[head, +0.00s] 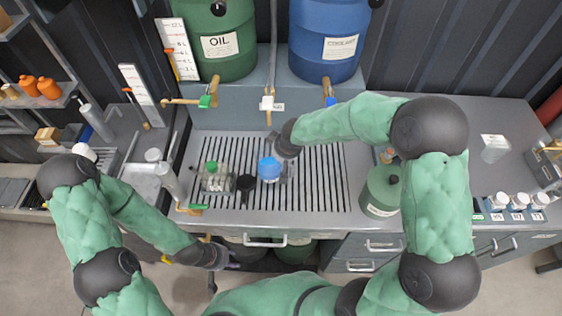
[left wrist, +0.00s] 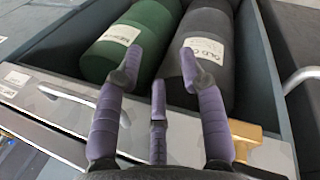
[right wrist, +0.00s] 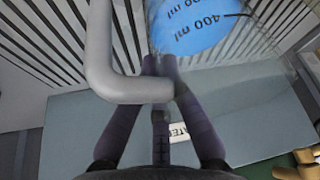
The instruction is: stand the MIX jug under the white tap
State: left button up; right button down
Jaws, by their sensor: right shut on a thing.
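A clear jug with blue contents (head: 269,170) is over the slotted grate, in front of the taps; I take it for the MIX jug, though its name label does not show. In the right wrist view the blue contents (right wrist: 195,25) show behind a "400 ml" mark, with a grey bent handle (right wrist: 105,60) beside them. My right gripper (head: 287,168) is shut on this handle. I cannot tell whether the jug touches the grate. The white tap (head: 267,103) is on the wall panel behind the jug. My left gripper (left wrist: 160,75) is open and empty above a drawer.
A green tap (head: 206,101) and a blue tap (head: 330,101) flank the white one. A green-topped container (head: 212,178) and a black cup (head: 245,184) stand left of the jug. A green can (head: 380,192) stands right. The grate's right part is clear.

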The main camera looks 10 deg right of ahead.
jog(key=shift+w+f+b, duration=0.2)
jog(key=shift+f+b, duration=0.2)
jog(key=shift+f, duration=1.2)
jog(key=shift+f, duration=0.1)
jog(key=shift+f, duration=0.1)
jog(key=c, duration=1.4)
grip_release()
jog(key=shift+s, duration=0.1)
